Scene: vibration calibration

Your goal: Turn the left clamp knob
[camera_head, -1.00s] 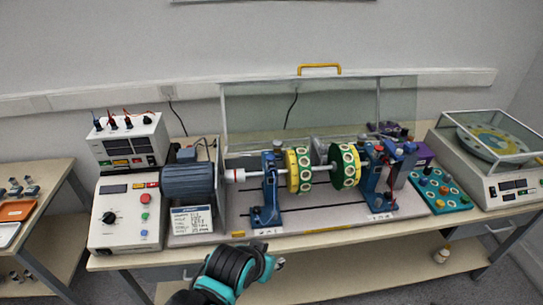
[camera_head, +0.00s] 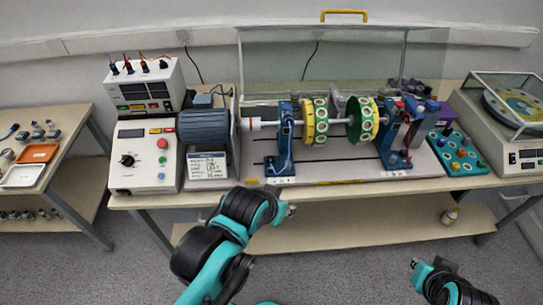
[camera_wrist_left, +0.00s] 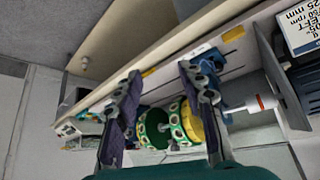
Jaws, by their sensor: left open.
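The left blue bearing stand (camera_head: 284,140) stands on the grey bed of the rig, left of the yellow-green disc (camera_head: 314,122). Its clamp knob is too small to pick out surely. My left gripper (camera_head: 290,209) is in front of the bench edge, below and apart from the stand. In the left wrist view its two fingers (camera_wrist_left: 162,72) are spread with nothing between the tips. The stand (camera_wrist_left: 232,92) shows there beside and partly behind the right-hand finger. My right gripper (camera_head: 415,264) is low at the right, apart from the bench; its jaws are too small to read.
A motor (camera_head: 205,130) and a control box (camera_head: 146,157) stand left of the stand. The right blue stand (camera_head: 393,140) is beyond the second disc (camera_head: 362,122). A clear guard (camera_head: 350,65) rises behind. The bench's front edge (camera_head: 350,192) lies between my left gripper and the rig.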

